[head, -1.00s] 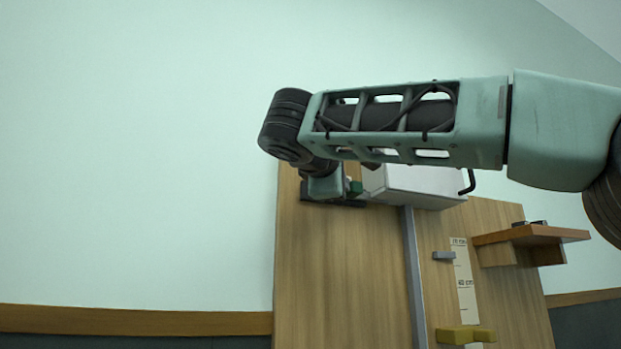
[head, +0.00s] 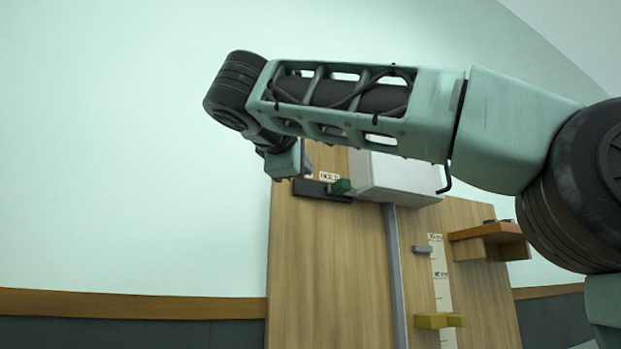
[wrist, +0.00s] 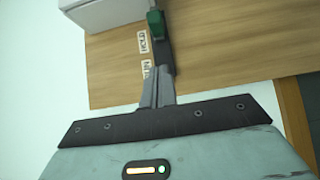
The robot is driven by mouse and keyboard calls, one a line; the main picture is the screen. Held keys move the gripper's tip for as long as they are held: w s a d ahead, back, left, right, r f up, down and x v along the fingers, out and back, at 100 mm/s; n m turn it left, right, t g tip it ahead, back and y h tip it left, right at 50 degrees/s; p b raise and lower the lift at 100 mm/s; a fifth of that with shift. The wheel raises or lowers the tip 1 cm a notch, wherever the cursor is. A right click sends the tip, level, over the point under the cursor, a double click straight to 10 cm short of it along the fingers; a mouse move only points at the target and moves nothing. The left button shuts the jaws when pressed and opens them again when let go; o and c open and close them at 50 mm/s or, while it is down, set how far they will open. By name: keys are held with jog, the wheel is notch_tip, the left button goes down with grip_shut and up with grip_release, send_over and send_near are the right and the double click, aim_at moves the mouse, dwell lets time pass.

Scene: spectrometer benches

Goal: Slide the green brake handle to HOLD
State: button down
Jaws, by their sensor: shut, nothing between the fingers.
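The green brake handle (head: 340,186) sits near the right end of a dark track (head: 310,188) on the wooden board, close to the white box. In the wrist view the green handle (wrist: 155,24) is at the far end of the track, level with or slightly past the HOLD label (wrist: 143,41). A second label (wrist: 147,69), partly hidden, lies nearer my fingers. My gripper (wrist: 158,78) is shut and empty, apart from the handle, over the near end of the track. In the head view my gripper (head: 307,166) is left of the handle.
A white box (head: 395,178) stands right beside the handle. Below are a grey vertical rail (head: 395,270), a scale strip (head: 440,280), a yellow block (head: 441,321) and a wooden shelf (head: 490,243) at right. Open wall lies left of the board.

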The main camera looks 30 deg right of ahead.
jog(key=v, duration=0.3)
jog(key=shift+s+a+b, duration=0.25)
jog(key=shift+b, duration=0.05)
jog(key=shift+f, duration=0.1)
